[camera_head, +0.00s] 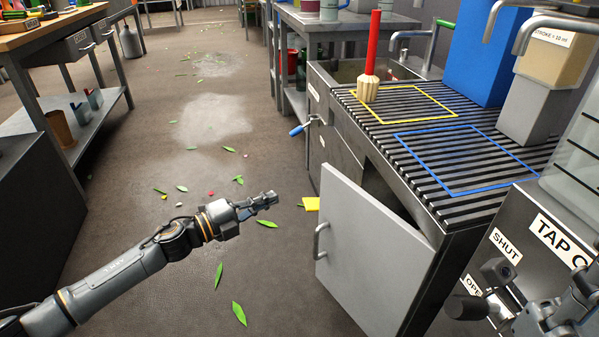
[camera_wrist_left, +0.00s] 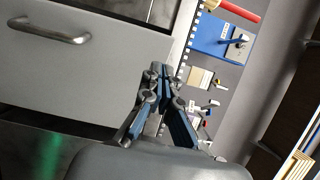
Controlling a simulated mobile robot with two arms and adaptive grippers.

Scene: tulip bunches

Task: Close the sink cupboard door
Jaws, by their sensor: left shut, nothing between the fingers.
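The sink cupboard door (camera_head: 375,255) is a pale grey panel standing ajar, with a dark gap between its top edge and the sink cupboard (camera_head: 450,248). Its curved metal handle (camera_head: 319,241) is near the door's left edge. My left gripper (camera_head: 268,200) is shut and empty, left of the door and apart from it in the head view. In the left wrist view, the closed fingers (camera_wrist_left: 158,75) show beside a pale panel (camera_wrist_left: 75,80) with a metal handle (camera_wrist_left: 50,32). My right gripper (camera_head: 545,318) is partly in view at the lower right; its fingers are unclear.
A slatted drainer (camera_head: 430,125) tops the cupboard, with a red-handled brush (camera_head: 368,88) standing on it. A blue-handled lever (camera_head: 298,130) sticks out from the unit's left side. A panel marked SHUT (camera_head: 505,245) stands at right. The leaf-strewn floor (camera_head: 200,160) at left is largely open.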

